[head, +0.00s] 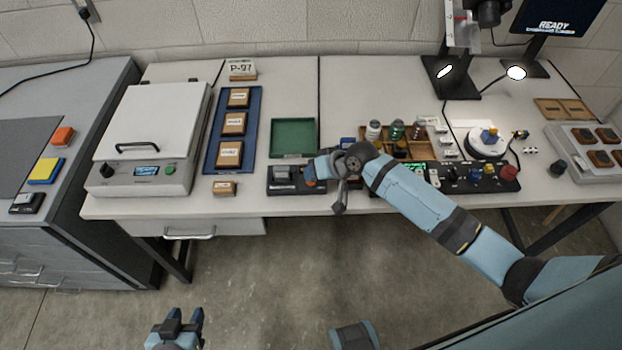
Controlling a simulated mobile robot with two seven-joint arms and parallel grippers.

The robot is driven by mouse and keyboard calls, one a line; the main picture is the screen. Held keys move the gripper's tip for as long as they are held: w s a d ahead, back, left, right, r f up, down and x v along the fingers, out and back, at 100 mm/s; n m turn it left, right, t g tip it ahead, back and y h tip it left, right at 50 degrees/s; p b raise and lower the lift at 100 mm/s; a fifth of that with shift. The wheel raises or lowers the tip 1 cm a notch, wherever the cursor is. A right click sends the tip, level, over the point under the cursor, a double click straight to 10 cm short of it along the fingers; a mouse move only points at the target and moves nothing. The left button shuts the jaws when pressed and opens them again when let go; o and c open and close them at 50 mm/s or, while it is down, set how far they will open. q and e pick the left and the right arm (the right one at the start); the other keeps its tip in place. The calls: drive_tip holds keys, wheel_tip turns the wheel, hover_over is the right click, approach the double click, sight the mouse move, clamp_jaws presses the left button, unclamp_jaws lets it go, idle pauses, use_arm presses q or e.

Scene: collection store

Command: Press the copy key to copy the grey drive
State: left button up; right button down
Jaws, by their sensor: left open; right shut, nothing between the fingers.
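A black dock (290,189) lies near the front edge of the bench, with a dark grey block (283,174) that looks like the grey drive seated in its left part. A small orange patch shows at the dock's right part, beside my fingers; I cannot tell whether it is the copy key. My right gripper (313,172) is shut and empty, its tips at the right part of the dock. Whether it touches the dock or a key is hidden by the hand. My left gripper (181,318) is open and empty, low in front of the bench, far from the dock.
A white lidded machine (150,120) and a blue tray (243,100) of brown boxes stand left of the dock. A green tray (293,138) is behind it. A control panel (470,180) with knobs and a red button lies under my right arm. Bare bench shows left of the dock.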

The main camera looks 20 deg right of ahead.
drive_tip(key=shift+r, duration=0.1)
drive_tip(key=shift+r+p, duration=0.75)
drive_tip(key=shift+p, duration=0.3)
wheel_tip(320, 180, up, 5)
drive_tip(key=p, duration=0.5)
drive_tip(key=shift+r, duration=0.1)
idle(0.5)
